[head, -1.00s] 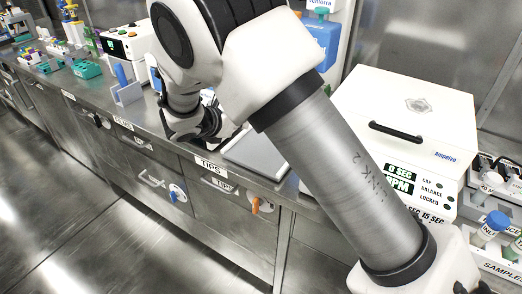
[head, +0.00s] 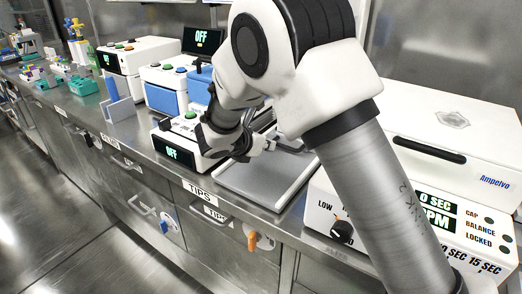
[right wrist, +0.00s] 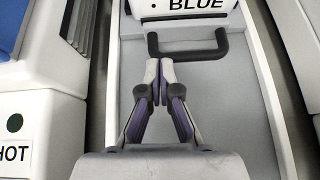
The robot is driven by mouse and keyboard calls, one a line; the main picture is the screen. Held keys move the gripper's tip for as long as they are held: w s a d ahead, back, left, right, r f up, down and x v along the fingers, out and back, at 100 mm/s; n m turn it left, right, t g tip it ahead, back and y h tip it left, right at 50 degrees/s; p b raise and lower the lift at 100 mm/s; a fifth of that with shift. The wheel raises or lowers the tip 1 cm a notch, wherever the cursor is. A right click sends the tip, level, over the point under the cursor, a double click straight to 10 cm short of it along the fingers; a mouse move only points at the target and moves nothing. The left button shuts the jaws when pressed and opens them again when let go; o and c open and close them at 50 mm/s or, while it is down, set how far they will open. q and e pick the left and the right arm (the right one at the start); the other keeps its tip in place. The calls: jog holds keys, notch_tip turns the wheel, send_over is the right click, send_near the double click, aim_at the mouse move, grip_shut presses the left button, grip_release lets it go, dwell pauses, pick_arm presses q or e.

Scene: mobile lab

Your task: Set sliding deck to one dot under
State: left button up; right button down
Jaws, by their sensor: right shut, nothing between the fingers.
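The sliding deck shows in the right wrist view as a white block (right wrist: 158,8) labelled "BLUE" with a dark U-shaped handle (right wrist: 188,52) on its near side. It stands at the far end of a grey bed (right wrist: 222,105) with raised white rims. The bed (head: 262,183) also shows in the head view, where my arm hides most of the block. No dots can be made out. My right gripper (right wrist: 160,82) is shut and empty over the bed, its tips just short of the handle's left part. In the head view the right gripper (head: 262,146) is partly hidden. My left gripper is not in view.
Left of the bed stands a white device (head: 175,150) with an "OFF" display. Right of it is a large white machine (head: 440,130) with a black handle and a LOW knob (head: 342,231). Blue-and-white boxes (head: 165,88) stand behind. A "TIPS" drawer lies below.

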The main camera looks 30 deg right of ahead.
aim_at(280, 136)
jog(key=shift+s+r, duration=0.1)
jog(key=shift+r, duration=0.1)
jog(key=d, duration=0.1)
jog(key=w+d+p, duration=0.1)
jog(key=d, duration=0.1)
jog(key=w+d, duration=0.1)
jog(key=shift+d, duration=0.3)
